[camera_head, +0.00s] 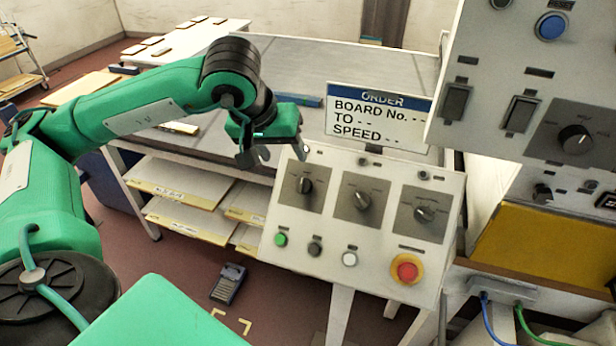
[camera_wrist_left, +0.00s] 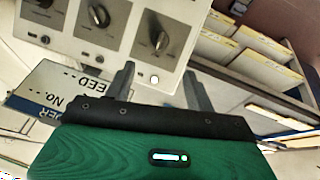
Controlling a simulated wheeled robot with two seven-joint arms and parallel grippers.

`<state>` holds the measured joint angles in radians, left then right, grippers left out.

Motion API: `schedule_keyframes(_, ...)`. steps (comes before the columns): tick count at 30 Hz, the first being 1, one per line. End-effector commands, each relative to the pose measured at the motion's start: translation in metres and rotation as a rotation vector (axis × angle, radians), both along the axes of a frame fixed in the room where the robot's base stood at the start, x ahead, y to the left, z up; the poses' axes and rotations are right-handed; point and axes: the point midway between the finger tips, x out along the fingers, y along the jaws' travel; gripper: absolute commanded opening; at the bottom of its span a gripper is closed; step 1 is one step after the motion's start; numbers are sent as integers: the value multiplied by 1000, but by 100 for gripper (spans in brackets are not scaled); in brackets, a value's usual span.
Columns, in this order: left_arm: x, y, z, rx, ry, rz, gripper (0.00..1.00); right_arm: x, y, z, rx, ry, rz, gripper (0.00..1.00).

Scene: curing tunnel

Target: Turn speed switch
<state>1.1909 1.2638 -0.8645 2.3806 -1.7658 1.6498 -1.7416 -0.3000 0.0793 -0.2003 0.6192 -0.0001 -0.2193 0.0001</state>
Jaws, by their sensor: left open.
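A sloped grey control box bears three rotary switches on dark plates: a left one (camera_head: 304,186), a middle one (camera_head: 362,200) and a right one (camera_head: 424,213). Their labels are too small to read, so I cannot tell which is the speed switch. My left gripper (camera_head: 272,155) is open and empty above the box's upper left corner, apart from the switches. In the left wrist view the open fingers (camera_wrist_left: 158,80) point toward the panel, with the left switch (camera_wrist_left: 158,40) beyond them. My right gripper is not in view.
An order sign (camera_head: 380,115) stands behind the box, its values blank. Below the switches are several push buttons and a red emergency stop (camera_head: 407,270). A larger panel (camera_head: 540,90) overhangs at the right. A conveyor table (camera_head: 330,65) lies behind.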

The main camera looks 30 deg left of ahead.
Motion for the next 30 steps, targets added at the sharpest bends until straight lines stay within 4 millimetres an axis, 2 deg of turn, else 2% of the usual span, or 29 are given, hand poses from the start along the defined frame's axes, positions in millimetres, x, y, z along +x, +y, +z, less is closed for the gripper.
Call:
schedule_keyframes(16,43,-3,-96,-1,6,1,55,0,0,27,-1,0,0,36)
schedule_keyframes(22,51,-4,-113,-1,4,1,55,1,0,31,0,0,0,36)
schedule_keyframes(30,53,-3,-116,-1,2,2,55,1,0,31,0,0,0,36)
